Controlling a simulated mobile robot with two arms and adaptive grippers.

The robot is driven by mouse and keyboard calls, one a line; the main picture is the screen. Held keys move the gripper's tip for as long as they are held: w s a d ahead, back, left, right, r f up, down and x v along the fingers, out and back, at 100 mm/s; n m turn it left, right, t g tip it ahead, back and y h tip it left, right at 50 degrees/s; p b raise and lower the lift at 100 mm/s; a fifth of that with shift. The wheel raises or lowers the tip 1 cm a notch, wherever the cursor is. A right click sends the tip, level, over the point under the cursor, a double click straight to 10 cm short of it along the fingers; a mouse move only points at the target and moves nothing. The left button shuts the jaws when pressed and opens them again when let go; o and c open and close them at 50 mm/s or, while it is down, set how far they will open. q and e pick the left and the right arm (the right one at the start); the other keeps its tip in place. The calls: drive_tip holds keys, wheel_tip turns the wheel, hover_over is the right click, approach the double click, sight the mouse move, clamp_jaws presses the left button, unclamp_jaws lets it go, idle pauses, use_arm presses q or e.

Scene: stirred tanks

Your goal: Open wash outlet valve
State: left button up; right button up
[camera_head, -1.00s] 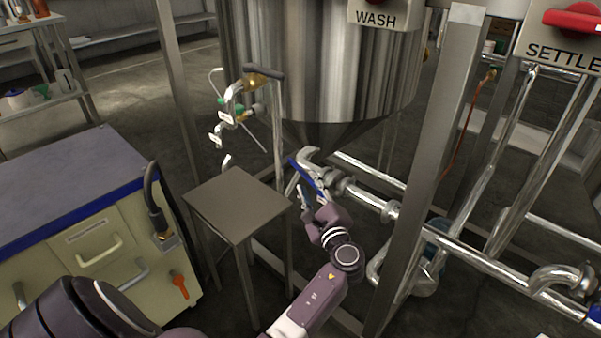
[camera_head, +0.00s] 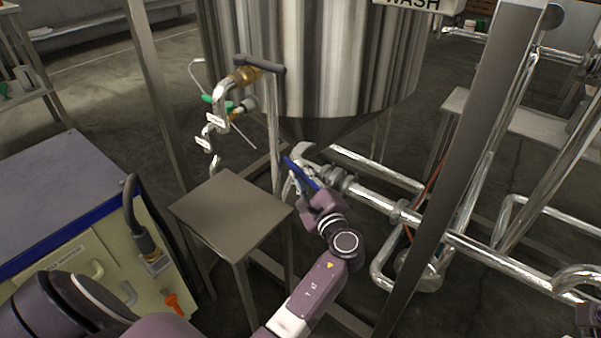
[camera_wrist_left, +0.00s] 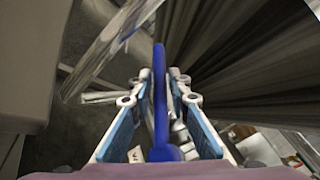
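The wash tank (camera_head: 315,60) stands at the top middle in the head view, under a sign reading WASH (camera_head: 412,3). Below its cone, an outlet pipe (camera_head: 375,197) runs to the right. The blue valve handle (camera_head: 303,171) slants at the pipe's left end. My left gripper (camera_head: 293,178) is at this handle. In the left wrist view, the blue handle (camera_wrist_left: 159,90) runs lengthwise between the two blue-padded fingers of my left gripper (camera_wrist_left: 158,88). The fingers are apart, with narrow gaps beside the handle. The valve body is mostly hidden. My right gripper is not in view.
A small metal table (camera_head: 230,212) stands just left of my left gripper. A steel frame post (camera_head: 455,150) rises to the right. Small taps and pipes (camera_head: 222,110) hang at the tank's left. A blue-edged cabinet (camera_head: 60,200) stands at the left.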

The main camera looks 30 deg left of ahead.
use_arm(q)
clamp_jaws()
